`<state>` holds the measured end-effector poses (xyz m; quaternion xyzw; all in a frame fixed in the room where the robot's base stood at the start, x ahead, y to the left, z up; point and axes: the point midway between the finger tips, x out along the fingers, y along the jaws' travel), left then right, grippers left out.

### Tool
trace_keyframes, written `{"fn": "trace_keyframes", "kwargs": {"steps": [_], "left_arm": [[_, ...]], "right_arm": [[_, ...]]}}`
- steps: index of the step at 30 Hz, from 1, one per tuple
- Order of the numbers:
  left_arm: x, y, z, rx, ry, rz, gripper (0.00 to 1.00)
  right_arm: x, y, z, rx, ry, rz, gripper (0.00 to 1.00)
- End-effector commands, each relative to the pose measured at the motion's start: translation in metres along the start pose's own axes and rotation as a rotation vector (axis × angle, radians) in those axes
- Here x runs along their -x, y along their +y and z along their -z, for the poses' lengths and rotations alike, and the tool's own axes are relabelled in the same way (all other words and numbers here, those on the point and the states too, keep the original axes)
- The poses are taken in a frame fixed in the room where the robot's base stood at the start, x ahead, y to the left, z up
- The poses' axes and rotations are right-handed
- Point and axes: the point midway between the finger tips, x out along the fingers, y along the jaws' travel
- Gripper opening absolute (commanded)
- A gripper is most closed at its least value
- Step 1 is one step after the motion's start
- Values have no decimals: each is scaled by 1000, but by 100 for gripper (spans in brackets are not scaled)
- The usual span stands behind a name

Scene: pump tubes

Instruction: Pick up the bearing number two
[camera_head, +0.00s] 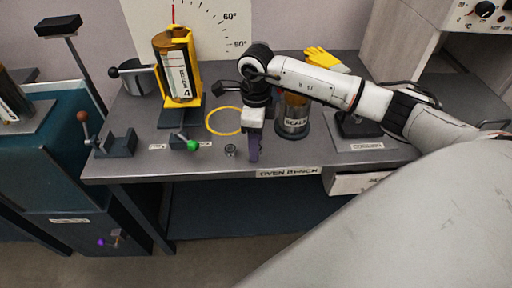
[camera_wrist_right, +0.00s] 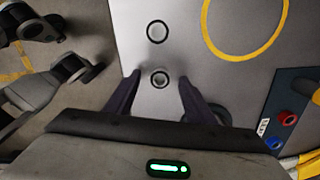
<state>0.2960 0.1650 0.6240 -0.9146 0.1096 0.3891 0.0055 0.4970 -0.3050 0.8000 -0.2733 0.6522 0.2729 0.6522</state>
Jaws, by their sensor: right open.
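My right gripper (camera_head: 254,157) points down over the front edge area of the oven bench. In the right wrist view it is open, with its two dark purple fingers apart (camera_wrist_right: 159,76). A small round bearing (camera_wrist_right: 160,78) with a dark ring lies on the bench between the fingertips in that view. I cannot tell its height gap to the fingers. A second ring-shaped part (camera_wrist_right: 157,31) lies farther up that view. One small bearing (camera_head: 230,150) shows left of the gripper in the head view; the gripper seems to hide the other. No number is readable. My left gripper is not in view.
A yellow ring (camera_head: 209,128) lies on the grey bench behind the bearing. A green-knobbed lever (camera_head: 193,145) stands left. A yellow-framed cylinder (camera_head: 175,65) stands at the back left. The bench front edge is close.

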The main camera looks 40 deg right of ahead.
Motion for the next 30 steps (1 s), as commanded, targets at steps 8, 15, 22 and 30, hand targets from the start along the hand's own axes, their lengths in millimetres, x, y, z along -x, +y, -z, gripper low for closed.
{"fn": "trace_keyframes", "kwargs": {"steps": [8,15,22,30], "left_arm": [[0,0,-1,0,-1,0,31],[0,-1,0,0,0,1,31],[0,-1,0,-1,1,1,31],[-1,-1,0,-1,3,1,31]], "right_arm": [[-3,0,0,0,0,0,46],[-3,0,0,0,0,0,5],[-2,0,0,0,-1,0,3],[35,-1,-1,1,-5,4,3]]}}
